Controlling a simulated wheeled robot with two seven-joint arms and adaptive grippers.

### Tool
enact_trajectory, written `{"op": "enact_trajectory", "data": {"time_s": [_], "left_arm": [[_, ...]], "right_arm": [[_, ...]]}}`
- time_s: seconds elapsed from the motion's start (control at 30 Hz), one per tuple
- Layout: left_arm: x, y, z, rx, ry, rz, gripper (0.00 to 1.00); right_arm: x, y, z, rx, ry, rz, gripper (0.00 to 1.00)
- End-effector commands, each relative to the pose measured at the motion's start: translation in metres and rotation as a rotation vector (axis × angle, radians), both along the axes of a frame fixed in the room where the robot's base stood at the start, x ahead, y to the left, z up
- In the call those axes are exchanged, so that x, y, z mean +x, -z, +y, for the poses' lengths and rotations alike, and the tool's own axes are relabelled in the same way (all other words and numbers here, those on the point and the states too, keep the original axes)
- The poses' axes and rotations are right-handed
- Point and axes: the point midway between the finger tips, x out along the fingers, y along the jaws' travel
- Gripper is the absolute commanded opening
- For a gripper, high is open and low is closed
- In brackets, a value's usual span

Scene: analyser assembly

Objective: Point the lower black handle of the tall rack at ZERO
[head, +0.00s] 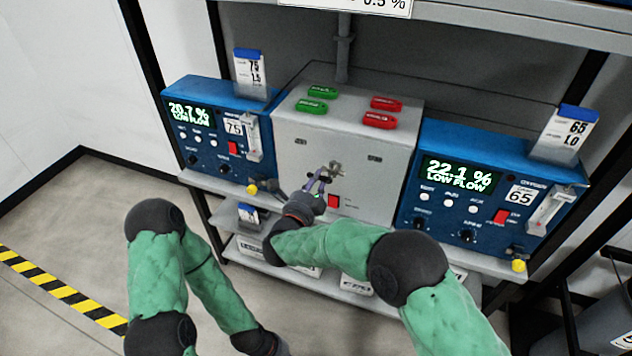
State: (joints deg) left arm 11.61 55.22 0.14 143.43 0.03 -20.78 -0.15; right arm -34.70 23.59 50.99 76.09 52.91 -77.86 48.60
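The tall rack stands ahead, with a grey panel box (290,135) on its shelf between two blue analysers. My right gripper (322,178) is at the lower middle of this box's front face, its fingers pointing at the panel. A small grey-brown metallic piece (335,168) shows at the fingertips. The fingers overlap small dark parts there, and I cannot make out the lower black handle, its pointing direction or a ZERO mark. I cannot tell whether the fingers are open or closed on something. My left arm hangs low at the bottom; its gripper fingers do not show.
The left blue analyser (190,153) reads 20.7 % and the right one (450,210) reads 22.1 %, both LOW FLOW. Green tags (312,106) and red tags (380,120) lie on the box. A grey bin (610,320) stands at lower right. The floor at left is clear.

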Motion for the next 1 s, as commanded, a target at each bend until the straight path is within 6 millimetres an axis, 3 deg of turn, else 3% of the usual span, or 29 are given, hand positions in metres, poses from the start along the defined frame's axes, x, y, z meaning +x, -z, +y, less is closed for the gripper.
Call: {"op": "enact_trajectory", "data": {"time_s": [0.03, 0.1, 0.53, 1.0], "left_arm": [[0.0, 0.0, 0.0, 0.0, 0.0, 0.0, 0.0], [0.0, 0.0, 0.0, 0.0, 0.0, 0.0, 0.0], [0.0, 0.0, 0.0, 0.0, 0.0, 0.0, 0.0], [0.0, 0.0, 0.0, 0.0, 0.0, 0.0, 0.0]], "right_arm": [[0.001, -0.002, -0.002, 0.004, 0.005, -0.004, 0.36], [0.001, -0.002, -0.002, 0.003, 0.004, -0.004, 0.49], [-0.007, 0.0, 0.003, 0.0, -0.001, 0.0, 0.49], [-0.087, -0.001, 0.029, -0.001, -0.002, -0.003, 0.49]]}}
